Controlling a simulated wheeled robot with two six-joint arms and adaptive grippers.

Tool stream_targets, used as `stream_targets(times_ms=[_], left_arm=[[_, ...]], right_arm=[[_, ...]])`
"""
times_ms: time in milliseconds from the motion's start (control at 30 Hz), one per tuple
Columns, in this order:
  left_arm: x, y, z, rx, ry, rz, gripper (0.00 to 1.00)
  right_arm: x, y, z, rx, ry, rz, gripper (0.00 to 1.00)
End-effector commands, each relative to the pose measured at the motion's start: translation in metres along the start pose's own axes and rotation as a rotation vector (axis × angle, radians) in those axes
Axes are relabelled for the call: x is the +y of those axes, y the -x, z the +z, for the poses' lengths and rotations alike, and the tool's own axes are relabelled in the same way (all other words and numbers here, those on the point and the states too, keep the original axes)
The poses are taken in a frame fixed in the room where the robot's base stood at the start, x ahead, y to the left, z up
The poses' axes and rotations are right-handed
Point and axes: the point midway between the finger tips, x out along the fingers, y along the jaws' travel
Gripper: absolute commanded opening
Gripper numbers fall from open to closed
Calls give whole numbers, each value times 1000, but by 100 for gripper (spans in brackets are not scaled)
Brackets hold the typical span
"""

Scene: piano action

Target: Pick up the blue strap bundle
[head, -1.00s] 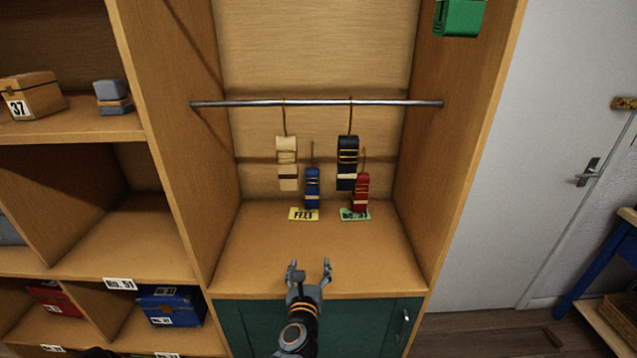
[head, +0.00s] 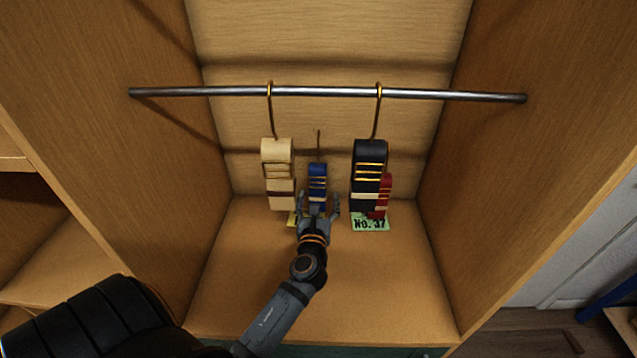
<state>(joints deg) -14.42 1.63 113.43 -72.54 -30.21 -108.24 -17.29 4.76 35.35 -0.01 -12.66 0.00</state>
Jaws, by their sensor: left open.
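The blue strap bundle (head: 317,178) stands low at the back of the alcove, between the cream bundle and the black one, with a small hook at its top. My left gripper (head: 318,206) is open, directly in front of the blue bundle's lower part. Its fingers show to the left and right of the bundle's lower end; whether they touch it I cannot tell. The gripper hides the bundle's base. My right gripper is not in view.
A cream bundle (head: 278,165) and a black bundle (head: 369,163) hang by hooks from a metal rail (head: 210,91). A red bundle (head: 384,195) is partly behind the black one. A green "No. 37" card (head: 370,223) lies below. The shelf floor (head: 385,280) is clear in front.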

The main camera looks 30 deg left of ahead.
Motion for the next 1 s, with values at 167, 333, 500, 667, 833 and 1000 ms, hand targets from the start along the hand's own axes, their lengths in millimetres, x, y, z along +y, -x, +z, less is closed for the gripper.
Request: stream_targets(times_ms=[167,333,500,667,833,1000], left_arm=[[1,-29,2,-2,-1,1,74],[1,-36,1,-1,0,2,74],[7,-57,0,-2,-3,2,74],[9,-81,-3,-1,0,1,74],[9,-87,-5,0,1,0,74],[9,-87,-5,0,1,1,67]], right_arm=[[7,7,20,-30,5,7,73],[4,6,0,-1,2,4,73],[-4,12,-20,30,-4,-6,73],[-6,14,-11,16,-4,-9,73],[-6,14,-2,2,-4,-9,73],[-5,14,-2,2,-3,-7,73]])
